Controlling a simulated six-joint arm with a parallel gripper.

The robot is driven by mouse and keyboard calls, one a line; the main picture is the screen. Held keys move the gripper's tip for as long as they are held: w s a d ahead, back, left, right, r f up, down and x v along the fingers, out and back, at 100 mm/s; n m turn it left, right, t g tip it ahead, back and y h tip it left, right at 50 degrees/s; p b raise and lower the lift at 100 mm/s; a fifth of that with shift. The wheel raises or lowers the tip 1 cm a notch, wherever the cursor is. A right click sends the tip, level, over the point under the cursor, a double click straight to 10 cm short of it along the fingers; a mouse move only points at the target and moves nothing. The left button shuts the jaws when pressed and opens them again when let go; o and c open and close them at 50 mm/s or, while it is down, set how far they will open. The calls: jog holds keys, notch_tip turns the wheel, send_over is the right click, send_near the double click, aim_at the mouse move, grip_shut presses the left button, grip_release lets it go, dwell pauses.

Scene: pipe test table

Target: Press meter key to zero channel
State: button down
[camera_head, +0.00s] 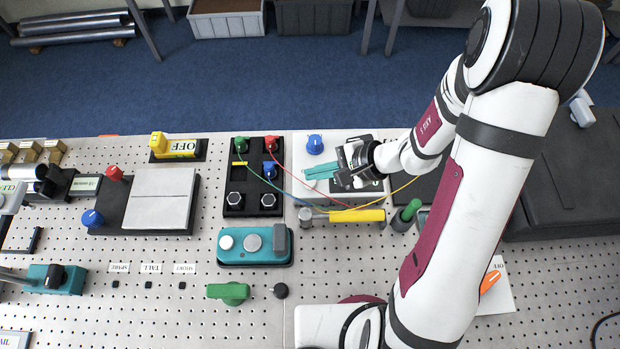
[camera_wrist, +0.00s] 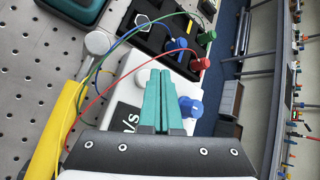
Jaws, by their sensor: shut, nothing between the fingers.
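The meter (camera_head: 302,152) is a white box with a blue knob (camera_head: 314,145), right of the black terminal block. In the wrist view the meter (camera_wrist: 132,66) lies under my fingers, with a dark panel marked "m/s" (camera_wrist: 128,118) and the blue knob (camera_wrist: 190,107) to the right of the fingers. My gripper (camera_head: 308,172) has teal fingers, shut together and empty, over the meter; they also show in the wrist view (camera_wrist: 160,74). I cannot tell whether the tips touch it. I cannot make out the key; my gripper and arm cover part of the meter.
Red, green, blue and yellow wires run from the terminal block (camera_head: 252,200) past the meter. A yellow-handled tool (camera_head: 358,215) lies close in front of it. A green-handled item (camera_head: 408,210) stands to its right.

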aim_at(316, 182)
jog(key=shift+r, duration=2.5)
